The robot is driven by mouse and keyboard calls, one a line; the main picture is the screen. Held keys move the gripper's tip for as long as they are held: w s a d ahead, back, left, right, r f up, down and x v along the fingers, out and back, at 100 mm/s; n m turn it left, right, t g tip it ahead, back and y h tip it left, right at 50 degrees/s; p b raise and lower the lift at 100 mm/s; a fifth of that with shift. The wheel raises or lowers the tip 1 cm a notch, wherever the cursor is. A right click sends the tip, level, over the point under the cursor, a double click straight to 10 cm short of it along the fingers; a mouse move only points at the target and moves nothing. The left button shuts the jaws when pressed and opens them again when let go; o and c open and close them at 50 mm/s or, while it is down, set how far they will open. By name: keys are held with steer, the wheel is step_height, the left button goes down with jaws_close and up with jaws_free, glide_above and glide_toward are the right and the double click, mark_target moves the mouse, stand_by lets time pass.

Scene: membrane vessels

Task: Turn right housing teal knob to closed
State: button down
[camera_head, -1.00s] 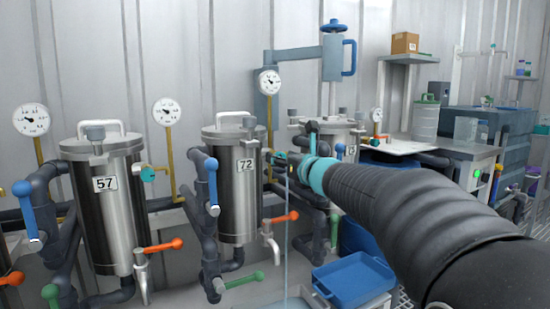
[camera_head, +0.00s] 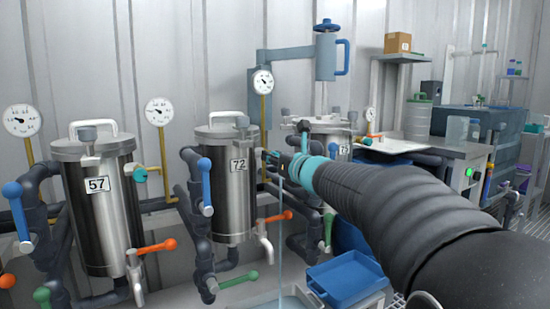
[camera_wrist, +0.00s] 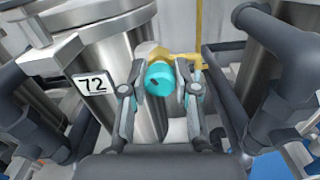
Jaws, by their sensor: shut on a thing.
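The teal knob (camera_wrist: 160,74) sits on a brass-yellow fitting (camera_wrist: 160,55) beside the steel housing marked 72 (camera_wrist: 108,50). A dark mark shows on the knob's face. My gripper (camera_wrist: 161,86) is shut on the knob, with one finger on each side. In the head view my gripper (camera_head: 272,163) is at the right side of housing 72 (camera_head: 228,195). The knob is mostly hidden there by the gripper and wrist. A further steel housing (camera_head: 330,132) stands behind my arm and is partly covered.
Housing 57 (camera_head: 100,215) stands at the left, with its own teal knob (camera_head: 140,173). Dark pipes flank my gripper closely in the wrist view, the right one (camera_wrist: 265,30) nearest. Blue, orange and green levers stick out below. A blue tray (camera_head: 345,278) lies under my arm.

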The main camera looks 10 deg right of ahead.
steer(key=m+p, duration=0.1)
steer(key=m, duration=0.5)
steer(key=m+p, duration=0.2)
steer(key=m, duration=0.3)
steer(key=m+p, duration=0.3)
steer(key=m, duration=0.3)
steer(key=shift+m+p, duration=0.3)
steer(key=shift+m, duration=0.1)
steer(key=m+p, duration=0.2)
steer(key=m, duration=0.3)
steer(key=shift+m+p, duration=0.3)
steer(key=shift+p, duration=0.1)
steer(key=c, duration=0.8)
jaws_free()
steer(key=shift+f, duration=0.1)
steer(key=shift+c, duration=0.2)
